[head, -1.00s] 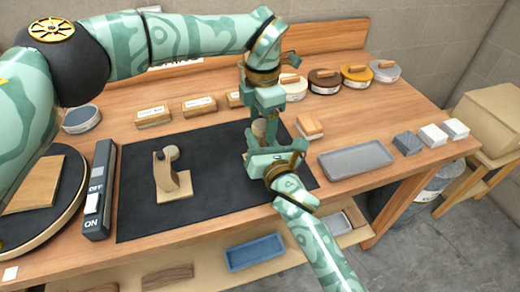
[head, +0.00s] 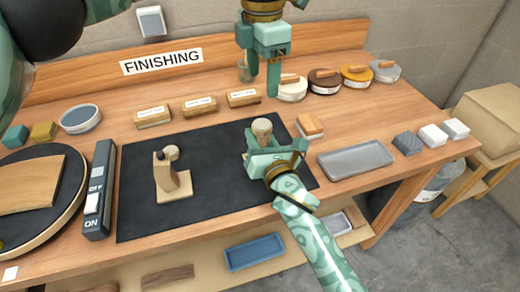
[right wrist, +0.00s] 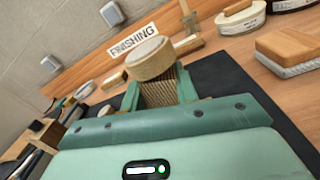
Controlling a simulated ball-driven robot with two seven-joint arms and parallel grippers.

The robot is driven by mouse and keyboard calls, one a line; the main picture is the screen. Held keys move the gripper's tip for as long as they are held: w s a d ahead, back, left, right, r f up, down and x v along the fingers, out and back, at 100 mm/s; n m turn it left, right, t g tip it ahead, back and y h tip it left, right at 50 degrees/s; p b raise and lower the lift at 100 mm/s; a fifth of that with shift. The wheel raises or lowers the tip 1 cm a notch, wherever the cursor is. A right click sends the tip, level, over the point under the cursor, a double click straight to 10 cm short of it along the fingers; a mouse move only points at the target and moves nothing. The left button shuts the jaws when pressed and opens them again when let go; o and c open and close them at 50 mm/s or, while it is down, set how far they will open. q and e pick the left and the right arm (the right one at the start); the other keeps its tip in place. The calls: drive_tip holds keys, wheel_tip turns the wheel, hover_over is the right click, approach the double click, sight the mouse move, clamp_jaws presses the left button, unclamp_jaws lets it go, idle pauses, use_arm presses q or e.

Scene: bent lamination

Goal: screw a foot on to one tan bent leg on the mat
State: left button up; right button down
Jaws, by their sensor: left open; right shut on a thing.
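A tan bent leg (head: 165,177) stands on a light base at the left of the black mat (head: 218,185), with a round knob (head: 171,152) at its top. My right gripper (head: 272,158) is shut at the mat's right part, on what seems to be a second leg, mostly hidden by the jaws. A round tan foot (head: 262,127) sits upright just above these jaws; it also shows large in the right wrist view (right wrist: 150,57). Whether it is fully seated cannot be told. My left gripper (head: 261,82) is open and empty, raised above and behind the foot.
Several labelled blocks (head: 199,104) and round tins (head: 325,80) line the back of the bench. A grey tray (head: 355,160) and a wood-backed brush (head: 309,125) lie right of the mat. A switch box (head: 99,190) and turntable (head: 72,205) stand left. The mat's middle is clear.

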drive_tip(key=c, duration=1)
unclamp_jaws()
drive_tip(key=p+v, duration=0.2)
drive_tip(key=v, duration=1.4)
drive_tip(key=shift+s+f, duration=0.1)
drive_tip(key=shift+s, duration=0.05)
